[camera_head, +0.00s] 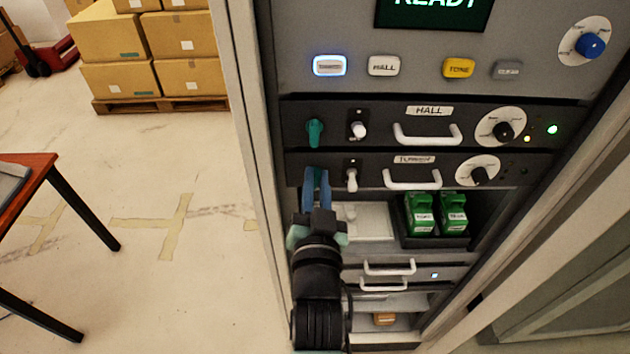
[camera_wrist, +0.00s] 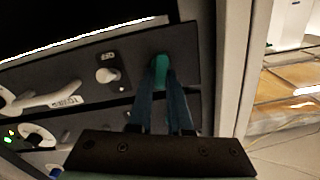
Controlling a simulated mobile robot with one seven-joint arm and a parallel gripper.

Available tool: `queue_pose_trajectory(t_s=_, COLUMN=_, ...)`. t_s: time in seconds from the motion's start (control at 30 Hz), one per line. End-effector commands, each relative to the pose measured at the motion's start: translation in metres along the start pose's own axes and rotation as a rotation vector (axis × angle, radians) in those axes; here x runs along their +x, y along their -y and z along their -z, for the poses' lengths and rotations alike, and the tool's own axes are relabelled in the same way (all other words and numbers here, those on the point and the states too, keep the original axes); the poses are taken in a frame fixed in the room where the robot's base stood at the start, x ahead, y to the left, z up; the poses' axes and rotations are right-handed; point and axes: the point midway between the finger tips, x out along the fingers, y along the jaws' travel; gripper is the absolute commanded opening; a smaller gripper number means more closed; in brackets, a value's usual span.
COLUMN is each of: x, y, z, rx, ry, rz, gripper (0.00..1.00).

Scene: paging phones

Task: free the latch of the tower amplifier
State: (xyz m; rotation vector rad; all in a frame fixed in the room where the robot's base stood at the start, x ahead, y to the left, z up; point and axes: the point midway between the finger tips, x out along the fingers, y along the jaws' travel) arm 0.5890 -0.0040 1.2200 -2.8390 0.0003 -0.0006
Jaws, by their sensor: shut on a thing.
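The tower amplifier (camera_head: 445,170) is the lower of two dark rack units, with a white handle, a toggle and a dial. Its label is blurred. My gripper (camera_head: 315,178) is at the left end of its front. Its blue fingers cover the latch there in the head view. In the wrist view, which appears upside down, my gripper (camera_wrist: 162,88) is shut on the teal latch (camera_wrist: 161,66), with a finger on either side. Whether the latch is free cannot be told.
The hall amplifier (camera_head: 380,127) sits directly above, with its own teal latch (camera_head: 315,132). Green blocks (camera_head: 437,215) stand in a dark holder below right. The cabinet's left post (camera_head: 255,150) is close beside my gripper. A table (camera_head: 45,170) stands left, with open floor between.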

Motion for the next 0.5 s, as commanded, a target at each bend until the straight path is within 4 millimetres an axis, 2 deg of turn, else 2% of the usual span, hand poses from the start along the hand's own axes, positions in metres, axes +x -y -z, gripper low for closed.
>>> queue_pose_trajectory(t_s=0.5, x=-0.0001, y=-0.0052, z=-0.0006, rx=0.492, ry=0.002, rz=-0.002, gripper=0.00)
